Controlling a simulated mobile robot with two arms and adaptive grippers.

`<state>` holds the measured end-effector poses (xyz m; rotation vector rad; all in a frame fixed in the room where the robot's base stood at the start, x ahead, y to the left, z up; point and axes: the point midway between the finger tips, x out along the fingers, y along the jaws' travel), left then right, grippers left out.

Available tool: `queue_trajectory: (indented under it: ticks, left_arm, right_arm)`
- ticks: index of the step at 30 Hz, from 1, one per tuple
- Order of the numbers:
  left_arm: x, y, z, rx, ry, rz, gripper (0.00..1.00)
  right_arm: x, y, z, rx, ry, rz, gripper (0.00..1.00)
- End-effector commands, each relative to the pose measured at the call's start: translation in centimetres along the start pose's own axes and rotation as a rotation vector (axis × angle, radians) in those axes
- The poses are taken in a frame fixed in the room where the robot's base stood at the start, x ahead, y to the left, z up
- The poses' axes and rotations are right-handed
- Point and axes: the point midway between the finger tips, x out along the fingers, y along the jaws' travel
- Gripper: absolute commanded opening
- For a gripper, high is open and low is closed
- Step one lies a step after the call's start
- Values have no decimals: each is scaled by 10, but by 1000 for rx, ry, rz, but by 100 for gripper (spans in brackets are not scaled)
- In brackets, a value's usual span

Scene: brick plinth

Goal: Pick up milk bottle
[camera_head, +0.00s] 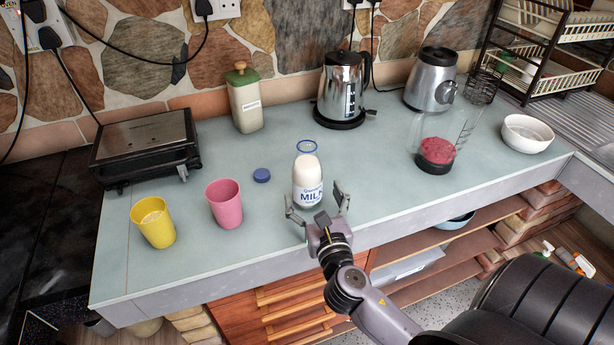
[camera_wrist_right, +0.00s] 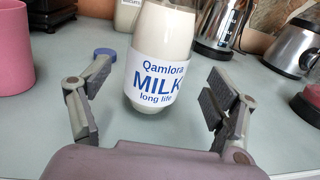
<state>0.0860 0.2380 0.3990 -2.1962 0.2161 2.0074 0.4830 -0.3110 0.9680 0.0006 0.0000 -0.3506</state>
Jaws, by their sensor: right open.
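The milk bottle (camera_head: 307,180) is clear glass with white milk and a "MILK" label. It stands upright and uncapped on the pale green counter, near the front middle. In the right wrist view the bottle (camera_wrist_right: 158,60) stands just ahead, between the lines of the two fingers. My right gripper (camera_head: 316,207) is open and empty at the counter's front edge, right in front of the bottle. Its spread fingers (camera_wrist_right: 158,108) show in the wrist view; whether they touch the bottle is hard to tell. My left gripper is not in view.
A blue cap (camera_head: 261,175) lies left of the bottle. A pink cup (camera_head: 224,204) and a yellow cup (camera_head: 153,222) stand further left. A canister (camera_head: 244,98) and a kettle (camera_head: 342,88) stand behind. A blender jug (camera_head: 436,145) is to the right. The counter (camera_head: 370,185) is clear right of the bottle.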

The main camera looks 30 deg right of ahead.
Motion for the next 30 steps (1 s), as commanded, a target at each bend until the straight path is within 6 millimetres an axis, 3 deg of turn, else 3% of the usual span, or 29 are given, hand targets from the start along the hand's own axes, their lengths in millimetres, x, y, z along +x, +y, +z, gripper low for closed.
queue_trajectory:
  ticks: [9, 19, 30]
  left_arm:
    - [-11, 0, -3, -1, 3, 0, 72]
    - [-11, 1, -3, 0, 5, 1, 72]
    - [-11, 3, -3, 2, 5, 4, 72]
  right_arm:
    - [43, 3, 0, 0, -1, -1, 82]
    - [51, 3, -2, 0, 1, 1, 82]
    - [50, 3, -2, 0, 1, 1, 58]
